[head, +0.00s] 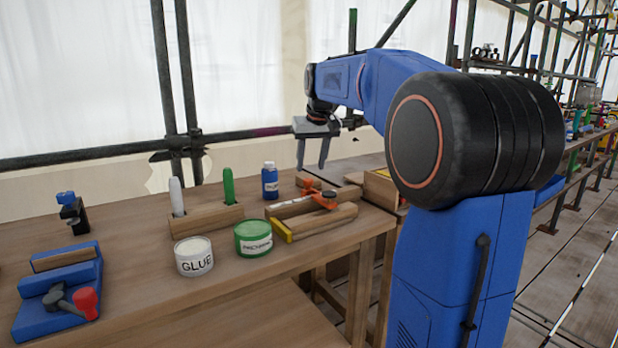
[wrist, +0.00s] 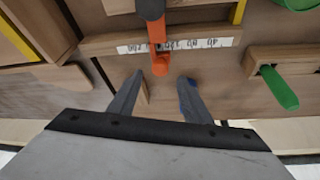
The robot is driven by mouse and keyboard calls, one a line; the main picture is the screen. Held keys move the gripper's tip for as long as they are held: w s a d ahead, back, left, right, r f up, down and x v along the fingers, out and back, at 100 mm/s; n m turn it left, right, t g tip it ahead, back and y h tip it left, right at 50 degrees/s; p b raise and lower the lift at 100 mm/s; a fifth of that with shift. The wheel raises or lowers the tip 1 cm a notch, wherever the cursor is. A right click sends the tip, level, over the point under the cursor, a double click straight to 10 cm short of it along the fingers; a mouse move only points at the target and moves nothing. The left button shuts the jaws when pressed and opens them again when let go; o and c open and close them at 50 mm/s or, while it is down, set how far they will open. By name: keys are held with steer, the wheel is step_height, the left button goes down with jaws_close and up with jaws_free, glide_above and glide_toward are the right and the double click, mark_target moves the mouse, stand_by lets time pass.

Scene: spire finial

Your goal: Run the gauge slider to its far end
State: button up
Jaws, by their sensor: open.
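The gauge (head: 282,208) is a wooden bar with a white marked strip, lying on the bench at the right. It also shows in the wrist view with its white scale (wrist: 213,43). The slider (head: 328,203) is orange with a dark part on top; in the wrist view the orange slider (wrist: 159,62) crosses the scale left of its middle.
A blue bottle (head: 270,182), a green tin (head: 253,240), a glue tin (head: 194,260) and a wooden holder (head: 206,219) with a white and a green stick stand left of the gauge. A blue fixture (head: 40,318) with a red knob is at far left. Scaffold poles stand behind.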

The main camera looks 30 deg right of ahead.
mark_target(308, 179)
steer(key=shift+x, duration=2.95)
